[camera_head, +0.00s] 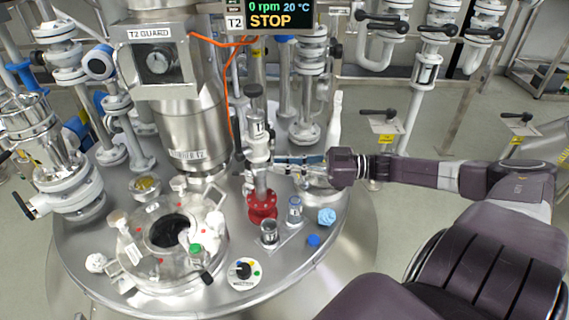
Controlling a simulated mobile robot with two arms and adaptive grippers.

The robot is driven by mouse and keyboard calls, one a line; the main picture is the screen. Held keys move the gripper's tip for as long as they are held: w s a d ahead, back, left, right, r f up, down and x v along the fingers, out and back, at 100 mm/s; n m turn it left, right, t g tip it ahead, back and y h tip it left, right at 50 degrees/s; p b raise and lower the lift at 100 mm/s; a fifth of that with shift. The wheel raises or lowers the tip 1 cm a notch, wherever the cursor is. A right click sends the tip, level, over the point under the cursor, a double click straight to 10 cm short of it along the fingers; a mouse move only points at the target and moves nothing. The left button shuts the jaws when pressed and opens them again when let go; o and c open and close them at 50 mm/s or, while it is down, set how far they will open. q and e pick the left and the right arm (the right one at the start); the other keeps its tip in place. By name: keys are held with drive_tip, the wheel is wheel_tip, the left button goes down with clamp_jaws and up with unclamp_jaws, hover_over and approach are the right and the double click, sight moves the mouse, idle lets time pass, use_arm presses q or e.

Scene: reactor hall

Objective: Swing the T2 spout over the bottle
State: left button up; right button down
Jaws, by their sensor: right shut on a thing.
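The T2 spout (258,150) is a whitish upright valve body with a dark top, standing on a red flange (262,207) on the vessel lid. Its label is only partly readable. My right gripper (282,163) reaches in from the right and is shut on the spout's side; the fingertips are small and the exact grip is hard to see. A small clear bottle (295,210) stands right of the red flange, and a clear jar (269,233) stands in front of it; I cannot tell which is the task's bottle. My left gripper is not in view.
The open manhole (172,232) is at the left of the lid (230,294). A steel column labelled T2 GUARD (157,61) rises behind. A white tapered bottle (334,125) stands behind my gripper. A blue cap (313,240) and a crumpled blue wipe (327,216) lie at right.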

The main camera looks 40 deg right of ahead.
idle(0.4)
drive_tip(key=c, duration=2)
unclamp_jaws()
drive_tip(key=shift+w+f, duration=0.1)
drive_tip(key=shift+d, duration=0.1)
drive_tip(key=v, duration=1.2)
